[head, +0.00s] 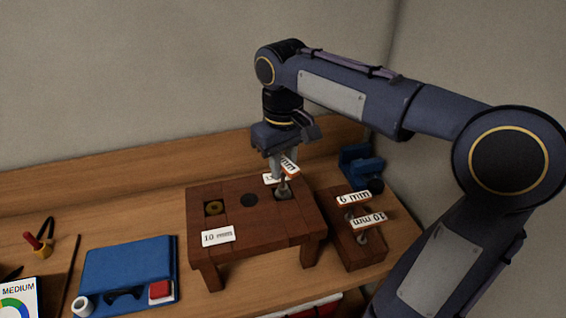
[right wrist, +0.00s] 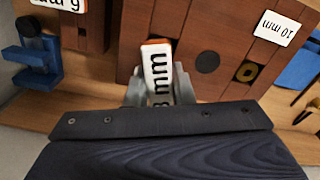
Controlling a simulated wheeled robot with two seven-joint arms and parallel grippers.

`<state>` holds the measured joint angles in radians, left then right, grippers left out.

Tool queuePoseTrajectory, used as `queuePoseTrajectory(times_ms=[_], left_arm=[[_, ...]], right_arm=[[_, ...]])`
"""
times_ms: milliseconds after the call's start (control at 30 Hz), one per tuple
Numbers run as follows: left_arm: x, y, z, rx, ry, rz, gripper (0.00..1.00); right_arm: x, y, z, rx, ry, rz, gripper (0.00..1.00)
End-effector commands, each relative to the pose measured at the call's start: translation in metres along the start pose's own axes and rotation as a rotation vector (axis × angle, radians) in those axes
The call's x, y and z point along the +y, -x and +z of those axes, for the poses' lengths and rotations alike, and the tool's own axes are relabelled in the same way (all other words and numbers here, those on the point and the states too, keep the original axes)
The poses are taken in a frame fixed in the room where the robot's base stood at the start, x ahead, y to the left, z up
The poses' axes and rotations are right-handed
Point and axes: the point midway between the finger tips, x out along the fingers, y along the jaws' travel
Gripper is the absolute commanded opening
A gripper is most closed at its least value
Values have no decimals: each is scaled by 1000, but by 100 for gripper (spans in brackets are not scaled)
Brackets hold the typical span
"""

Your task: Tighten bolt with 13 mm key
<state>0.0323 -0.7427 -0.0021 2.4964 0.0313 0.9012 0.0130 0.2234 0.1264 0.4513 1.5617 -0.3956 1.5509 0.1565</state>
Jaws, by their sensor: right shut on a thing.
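My right gripper (head: 281,170) is shut on a key with an orange-edged white label (head: 289,166), above the right end of a brown wooden stand (head: 255,232). In the right wrist view the label (right wrist: 157,75) reads "3 mm", its first digit not clear, and sits between the fingers (right wrist: 158,98). The key's tip reaches down to the round metal fitting (head: 283,194) in the stand's right opening. Whether it is seated on the bolt there cannot be told. The stand also has a dark middle disc (head: 249,200) and a brass ring (head: 214,208) at left. My left gripper is not in view.
A lower wooden rack (head: 362,256) at right holds keys labelled 6 mm (head: 353,198) and 10 mm (head: 368,220). A blue vise-like object (head: 360,165) stands behind it. A blue folder (head: 130,264) with small items lies left of the stand.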

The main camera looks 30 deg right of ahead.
Motion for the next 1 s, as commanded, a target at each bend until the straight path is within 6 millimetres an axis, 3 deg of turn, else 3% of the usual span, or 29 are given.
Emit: queuePoseTrajectory(times_ms=[167,433,733,767,967,1000], left_arm=[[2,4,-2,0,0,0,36],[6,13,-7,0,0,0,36],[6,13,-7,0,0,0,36],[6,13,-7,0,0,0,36],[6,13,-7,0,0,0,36],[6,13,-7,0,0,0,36]], right_arm=[[-1,2,0,1,-97,0,5],[0,2,0,2,-493,0,5],[0,1,0,3,-554,-1,5],[0,1,0,4,-553,-1,24],[0,1,0,2,-552,0,50],[0,1,0,2,-551,0,51]])
